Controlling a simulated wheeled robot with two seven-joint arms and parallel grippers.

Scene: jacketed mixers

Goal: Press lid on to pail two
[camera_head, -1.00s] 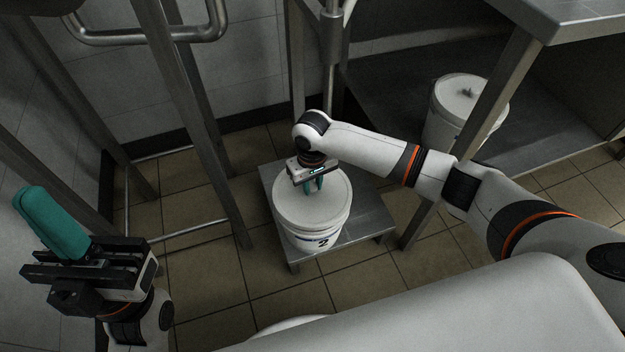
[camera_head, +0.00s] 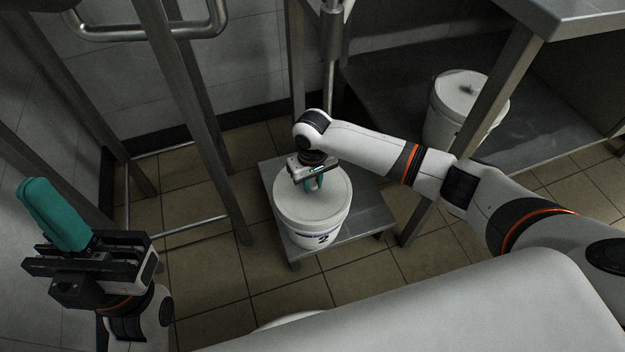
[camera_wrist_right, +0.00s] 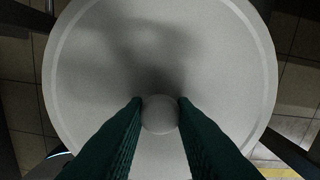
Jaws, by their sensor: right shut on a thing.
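Pail two (camera_head: 305,236), white with a blue band and a "2", stands upright on a low steel stand. Its white round lid (camera_head: 295,206) lies level on top, with its rim around the pail's mouth. My right gripper (camera_head: 315,184) is above the lid with its teal fingers shut on the lid's small round knob (camera_wrist_right: 160,115). In the right wrist view the lid (camera_wrist_right: 90,70) fills most of the picture and hides the pail. My left gripper (camera_head: 40,190) is raised at the far left, away from the pail; its fingers overlap from this angle.
The low steel stand (camera_head: 372,212) has bare room right of the pail. Another lidded white pail (camera_head: 445,115) stands behind a table leg at the right. Steel posts (camera_head: 212,150) rise left of the stand.

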